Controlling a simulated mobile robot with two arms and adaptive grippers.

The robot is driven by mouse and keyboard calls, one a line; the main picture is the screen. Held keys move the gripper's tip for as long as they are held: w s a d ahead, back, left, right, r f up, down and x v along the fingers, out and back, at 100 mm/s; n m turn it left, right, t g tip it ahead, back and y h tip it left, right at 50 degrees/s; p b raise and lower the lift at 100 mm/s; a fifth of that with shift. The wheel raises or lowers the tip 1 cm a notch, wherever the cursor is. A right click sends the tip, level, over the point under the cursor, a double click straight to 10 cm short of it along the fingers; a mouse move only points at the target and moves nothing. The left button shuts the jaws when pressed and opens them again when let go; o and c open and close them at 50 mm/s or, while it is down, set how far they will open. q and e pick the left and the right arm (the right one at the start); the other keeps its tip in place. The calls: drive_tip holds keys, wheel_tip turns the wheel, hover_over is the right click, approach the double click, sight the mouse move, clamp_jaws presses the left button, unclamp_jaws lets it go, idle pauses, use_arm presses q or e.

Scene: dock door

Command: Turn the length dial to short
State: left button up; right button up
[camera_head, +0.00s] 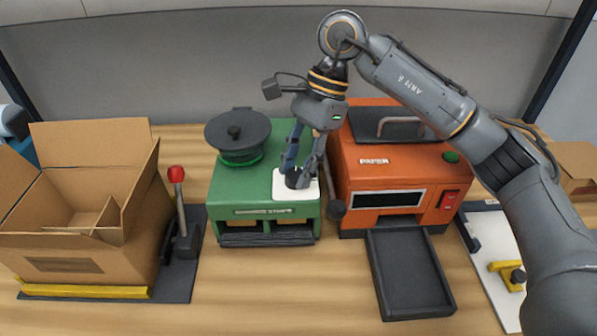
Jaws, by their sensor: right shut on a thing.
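The length dial (292,182) is a small dark knob on a white plate (284,193), on the top front right of the green machine (237,187). My right gripper (301,176) reaches down from above and is shut on the dial, with its fingers at the knob's sides. The fingers cover part of the dial, so its pointer and any marks are not readable. My left gripper is not in view.
An orange paper machine (372,168) with a black tray (411,270) stands close on the right. A black reel (238,132) sits on the green machine. Left are a red-knobbed lever (177,175) and an open cardboard box (105,190).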

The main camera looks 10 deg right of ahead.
drive_tip(key=shift+f+n, duration=0.1)
drive_tip(key=shift+n, duration=0.5)
drive_tip(key=shift+n+g+h+b, duration=0.3)
drive_tip(key=shift+b, duration=0.05)
drive_tip(key=o, duration=1.2)
drive_tip(key=shift+c, duration=0.2)
drive_tip(key=v, duration=1.2)
